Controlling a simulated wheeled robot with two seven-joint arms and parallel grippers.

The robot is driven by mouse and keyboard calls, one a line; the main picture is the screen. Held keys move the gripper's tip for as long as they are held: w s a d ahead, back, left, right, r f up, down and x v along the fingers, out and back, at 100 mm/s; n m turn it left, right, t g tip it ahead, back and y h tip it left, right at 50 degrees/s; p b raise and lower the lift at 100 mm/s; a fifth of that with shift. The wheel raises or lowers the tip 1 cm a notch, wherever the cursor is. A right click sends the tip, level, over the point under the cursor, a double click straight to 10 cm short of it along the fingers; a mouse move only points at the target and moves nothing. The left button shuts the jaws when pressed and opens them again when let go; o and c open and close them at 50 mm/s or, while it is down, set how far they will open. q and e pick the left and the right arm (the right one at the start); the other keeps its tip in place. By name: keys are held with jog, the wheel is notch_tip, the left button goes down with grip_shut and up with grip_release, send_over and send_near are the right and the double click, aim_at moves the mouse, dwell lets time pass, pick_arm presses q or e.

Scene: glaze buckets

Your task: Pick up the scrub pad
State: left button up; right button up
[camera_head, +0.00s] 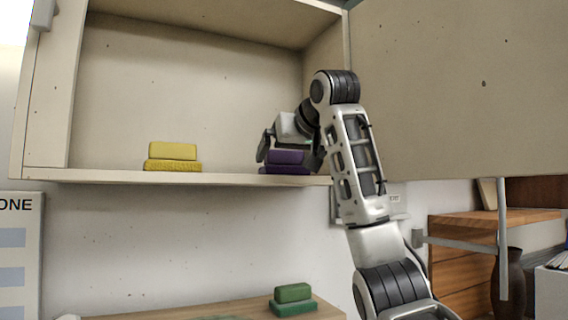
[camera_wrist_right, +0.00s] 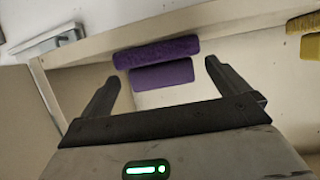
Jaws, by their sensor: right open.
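A purple scrub pad (camera_head: 287,158), a smaller smooth block on a wider rough layer, lies on the cabinet shelf near its right end. It also shows in the right wrist view (camera_wrist_right: 162,75), between and just beyond the fingertips. My right gripper (camera_head: 289,150) is open around the purple pad's sides in the head view, with no clear grip on it. In the right wrist view the gripper (camera_wrist_right: 161,71) has clear gaps beside the block. A similar yellow pad (camera_head: 173,153) lies farther left on the shelf, and a green one (camera_head: 293,293) on the counter below. My left gripper is out of view.
The shelf board (camera_head: 230,177) has a free stretch between the yellow and purple pads. An open cabinet door (camera_head: 450,90) stands to the right, behind my right arm. The wooden counter (camera_head: 240,307) lies below, with a wooden drawer unit (camera_head: 465,260) at the right.

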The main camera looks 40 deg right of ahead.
aim_at(287, 159)
jog(key=p+x, duration=0.1)
jog(key=x, duration=0.3)
jog(key=shift+w+d+f, duration=0.1)
jog(key=shift+w+f, duration=0.1)
jog(key=c, duration=0.7)
jog(key=shift+r, duration=0.15)
